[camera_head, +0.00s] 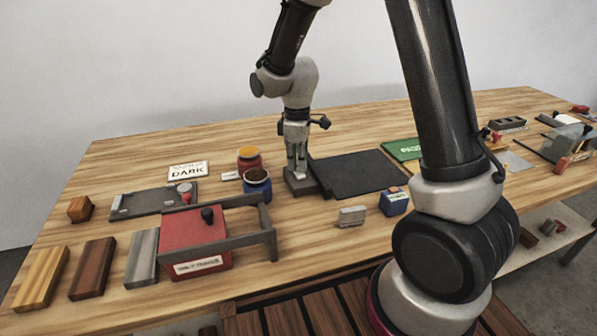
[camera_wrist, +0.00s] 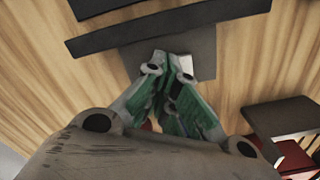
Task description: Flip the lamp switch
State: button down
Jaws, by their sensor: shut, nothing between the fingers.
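My gripper (camera_head: 298,173) points down over a small dark grey block (camera_head: 301,186), which looks like the lamp switch's base. In the wrist view, the green-padded fingers of my gripper (camera_wrist: 172,62) come together at the tips with nothing between them. I cannot tell whether the tips touch the block. No lamp can be made out for certain.
A dark flat panel (camera_head: 355,174) with a raised edge lies just right of the block. Red and blue jars (camera_head: 257,186) stand close on the left. A red box with a grey frame (camera_head: 195,240) is nearer the front. A blue box (camera_head: 394,202) stands front right.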

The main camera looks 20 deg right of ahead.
aim_at(297, 169)
jog(key=shift+r, duration=3.5)
jog(key=shift+s+m, duration=0.15)
jog(key=shift+m, duration=0.35)
jog(key=s+d+r+m+t, duration=0.2)
jog(key=s+d+r+m, duration=0.3)
jog(key=s, duration=0.7)
jog(key=s+d+r+m+t, duration=0.2)
jog(key=s+d+r+m, duration=0.4)
jog(key=s+d+r, duration=0.3)
jog(key=s+d, duration=0.1)
jog(key=s, duration=0.1)
jog(key=shift+s+r, duration=0.25)
jog(key=shift+s, duration=0.1)
